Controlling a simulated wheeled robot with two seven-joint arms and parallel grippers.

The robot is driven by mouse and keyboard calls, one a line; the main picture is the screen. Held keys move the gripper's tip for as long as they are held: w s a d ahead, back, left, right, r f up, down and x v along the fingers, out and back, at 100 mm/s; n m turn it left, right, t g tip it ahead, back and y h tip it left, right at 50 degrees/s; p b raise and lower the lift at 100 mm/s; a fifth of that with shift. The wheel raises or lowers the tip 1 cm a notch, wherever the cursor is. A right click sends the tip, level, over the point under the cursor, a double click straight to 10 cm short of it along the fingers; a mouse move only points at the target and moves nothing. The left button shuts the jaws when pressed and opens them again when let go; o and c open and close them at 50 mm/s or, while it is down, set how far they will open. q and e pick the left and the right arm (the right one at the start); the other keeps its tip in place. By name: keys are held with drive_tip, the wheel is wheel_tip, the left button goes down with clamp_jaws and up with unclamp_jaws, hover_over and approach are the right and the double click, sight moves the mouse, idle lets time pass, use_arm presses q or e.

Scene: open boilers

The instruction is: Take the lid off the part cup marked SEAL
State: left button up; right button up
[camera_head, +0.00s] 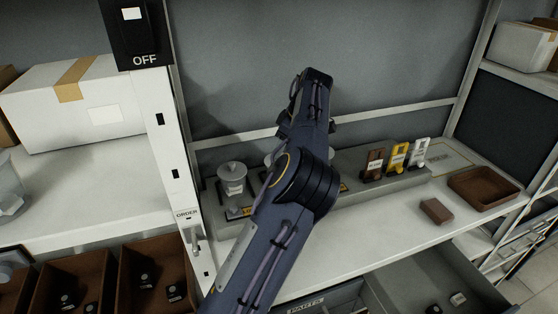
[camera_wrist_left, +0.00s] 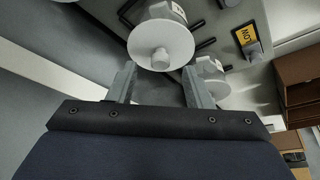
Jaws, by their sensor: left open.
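A pale lidded part cup (camera_head: 232,178) with a knob stands at the left end of the grey stepped stand; its label is too small to read. Another pale lidded cup is mostly hidden behind my left arm. I cannot tell which is marked SEAL. In the left wrist view, my left gripper (camera_wrist_left: 160,86) is open and empty. A round white lid (camera_wrist_left: 161,43) with a knob lies just beyond and between the fingertips, apparently apart from them. A second lidded cup (camera_wrist_left: 211,78) is partly behind the right-hand finger. In the head view the fingers are hidden.
Brown, yellow and white labelled pieces (camera_head: 397,158) stand on the right of the grey stand (camera_head: 345,204). A brown tray (camera_head: 483,187) and brown block (camera_head: 436,211) lie further right. A white post (camera_head: 178,170) rises left of the cups. An open drawer (camera_head: 425,285) is below.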

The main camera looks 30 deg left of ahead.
use_arm(q)
drive_tip(key=shift+x, duration=1.2)
clamp_jaws()
drive_tip(key=shift+r, duration=0.1)
